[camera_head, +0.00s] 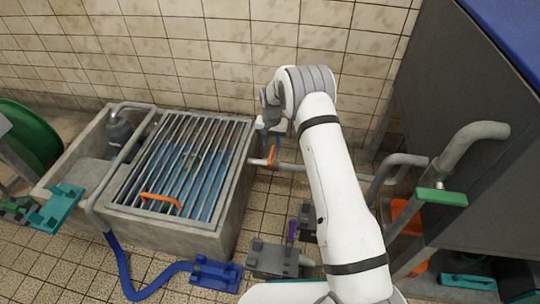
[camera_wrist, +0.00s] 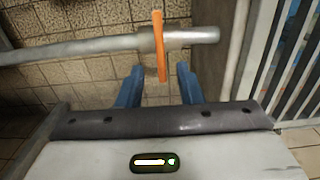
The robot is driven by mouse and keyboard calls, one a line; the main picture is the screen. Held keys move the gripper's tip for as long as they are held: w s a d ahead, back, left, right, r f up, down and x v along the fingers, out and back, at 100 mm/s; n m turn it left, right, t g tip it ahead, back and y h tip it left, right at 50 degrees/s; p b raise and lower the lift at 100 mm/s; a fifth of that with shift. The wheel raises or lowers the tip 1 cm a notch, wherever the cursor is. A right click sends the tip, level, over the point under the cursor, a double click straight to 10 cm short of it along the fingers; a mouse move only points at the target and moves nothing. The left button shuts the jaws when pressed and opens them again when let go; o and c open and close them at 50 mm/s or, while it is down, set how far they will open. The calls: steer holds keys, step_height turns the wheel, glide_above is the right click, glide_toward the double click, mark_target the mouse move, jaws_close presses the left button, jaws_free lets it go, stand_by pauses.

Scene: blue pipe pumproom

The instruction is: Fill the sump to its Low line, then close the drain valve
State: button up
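The sump (camera_head: 225,226) is a concrete basin under a metal bar grate (camera_head: 150,165), with blue showing between the bars; I cannot make out a Low line. A valve with an orange lever (camera_head: 272,154) sits on a grey pipe at the sump's right side. In the wrist view the orange lever (camera_wrist: 160,46) stands across the pipe (camera_wrist: 85,47). My gripper (camera_head: 270,130) is above this valve. In the wrist view my gripper (camera_wrist: 159,72) has its blue fingers apart, with the lever's near end between them, not visibly touching either.
An orange handle (camera_head: 160,200) lies on the grate. A grey pump (camera_head: 119,131) stands at the basin's left. A blue hose (camera_head: 125,275) runs along the floor. A green-handled valve (camera_head: 441,197) and a dark tank (camera_head: 455,110) are at right. The tiled wall is behind.

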mark_target(271, 154)
step_height(271, 154, down, 7)
steer(key=shift+b, duration=1.25)
steer(key=shift+s, duration=0.1)
jaws_close()
